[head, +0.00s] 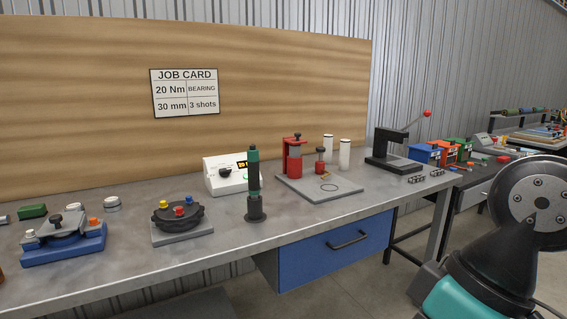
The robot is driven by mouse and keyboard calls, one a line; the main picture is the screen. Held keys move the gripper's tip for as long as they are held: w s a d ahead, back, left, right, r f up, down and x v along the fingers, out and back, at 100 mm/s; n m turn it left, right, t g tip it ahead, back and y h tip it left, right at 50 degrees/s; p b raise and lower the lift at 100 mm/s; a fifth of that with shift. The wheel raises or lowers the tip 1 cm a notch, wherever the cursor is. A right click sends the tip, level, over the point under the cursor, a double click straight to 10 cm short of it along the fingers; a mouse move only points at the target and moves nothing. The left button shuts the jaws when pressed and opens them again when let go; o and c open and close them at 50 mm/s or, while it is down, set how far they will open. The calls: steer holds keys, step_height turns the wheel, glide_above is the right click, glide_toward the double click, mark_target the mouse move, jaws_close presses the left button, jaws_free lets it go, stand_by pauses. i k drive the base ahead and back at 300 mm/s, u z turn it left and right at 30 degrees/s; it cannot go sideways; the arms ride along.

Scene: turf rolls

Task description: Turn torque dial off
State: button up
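A white control box (213,184) stands on the grey workbench, near the wooden back panel, left of the middle in the head view. Its sloped front has a black dial (226,172) and a small lit orange display (242,164). Which way the dial points is too small to tell. A green and black upright tool (254,183) stands on a round base in front of the box's right end and covers part of it. My gripper is not in view; only links of my arm show at the lower right, away from the box.
On the workbench (225,238), a black round fixture with coloured knobs (179,213) and a blue fixture (64,247) stand left. A red press (292,157), white cylinders (345,154) and a black lever press (393,150) stand right. A job card (185,92) hangs behind.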

mark_target(224, 172)
steer(key=z, duration=0.2)
steer(key=i, duration=1.25)
steer(key=u, duration=0.9)
